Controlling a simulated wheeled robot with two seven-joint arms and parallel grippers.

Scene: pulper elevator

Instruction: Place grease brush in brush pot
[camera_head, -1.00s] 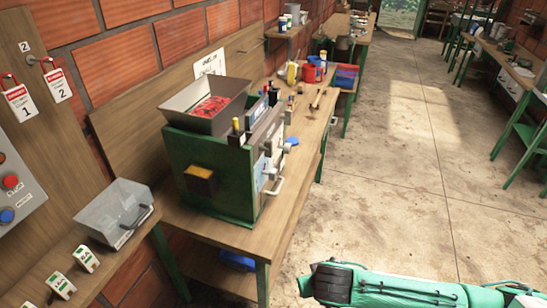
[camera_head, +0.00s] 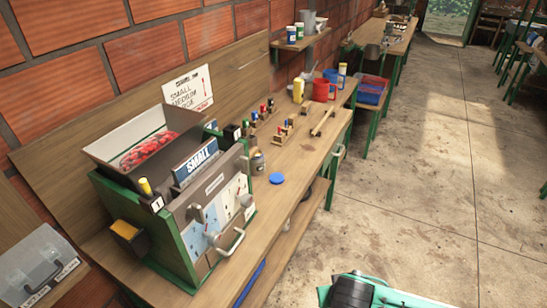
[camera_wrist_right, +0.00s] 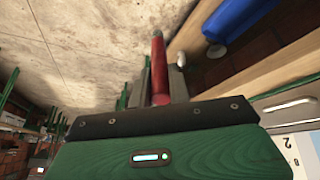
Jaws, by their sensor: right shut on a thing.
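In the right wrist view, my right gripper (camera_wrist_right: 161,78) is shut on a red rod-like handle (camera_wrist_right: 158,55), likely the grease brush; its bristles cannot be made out. The handle sticks out beyond the grey fingers, over the concrete floor beside a wooden bench edge. In the head view only part of my right arm shows at the bottom, and the held thing is out of sight there. A small jar (camera_head: 257,163) stands on the bench beside the green machine, near a round blue lid (camera_head: 277,179); I cannot tell whether it is the brush pot. My left gripper is not in view.
The green pulper machine (camera_head: 160,240) with a hopper of red cherries fills the near bench. The floor (camera_head: 410,190) on the right is clear.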

